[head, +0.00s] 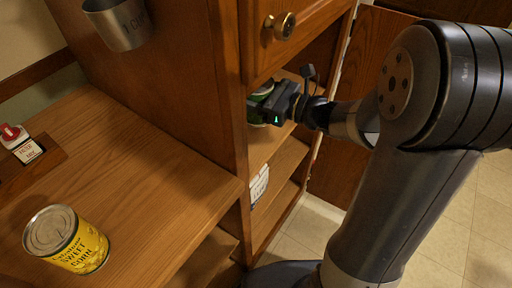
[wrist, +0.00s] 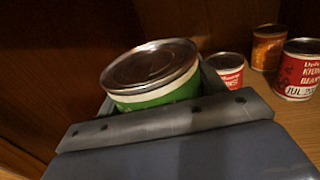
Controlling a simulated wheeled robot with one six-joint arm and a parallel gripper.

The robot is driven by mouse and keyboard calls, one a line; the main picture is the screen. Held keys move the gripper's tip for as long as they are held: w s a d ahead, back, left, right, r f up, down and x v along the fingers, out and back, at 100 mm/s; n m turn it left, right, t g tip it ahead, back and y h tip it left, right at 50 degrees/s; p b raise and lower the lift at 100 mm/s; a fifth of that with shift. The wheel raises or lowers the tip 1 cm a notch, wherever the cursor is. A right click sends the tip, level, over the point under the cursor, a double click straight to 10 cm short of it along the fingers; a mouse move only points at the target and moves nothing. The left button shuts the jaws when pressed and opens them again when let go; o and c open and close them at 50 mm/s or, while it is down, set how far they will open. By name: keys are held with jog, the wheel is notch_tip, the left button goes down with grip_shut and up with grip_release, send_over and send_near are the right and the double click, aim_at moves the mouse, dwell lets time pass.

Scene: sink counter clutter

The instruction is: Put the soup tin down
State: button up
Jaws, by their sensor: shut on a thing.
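My gripper (head: 282,104) reaches into an open shelf of the wooden cabinet in the head view. It is shut on a green tin (head: 262,92) with a silver lid. In the wrist view the green tin (wrist: 152,76) sits between the jaws, tilted in the picture, with a white band below its lid. Its lower part is hidden behind my gripper (wrist: 160,120). I cannot read its label, and I cannot tell whether its base touches the shelf.
In the wrist view a small red tin (wrist: 228,70), an orange tin (wrist: 267,47) and a red kidney beans tin (wrist: 299,70) stand on the shelf (wrist: 270,95) to the right. In the head view a yellow sweet corn tin (head: 68,240) stands on the counter (head: 140,190). A drawer knob (head: 281,25) sticks out above my gripper.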

notch_tip(320, 180, down, 10)
jog(key=shift+r+b, duration=0.1)
jog(key=shift+b, duration=0.9)
jog(key=o, duration=1.3)
jog(key=shift+f, duration=0.2)
jog(key=shift+r, duration=0.25)
jog(key=v, duration=1.2)
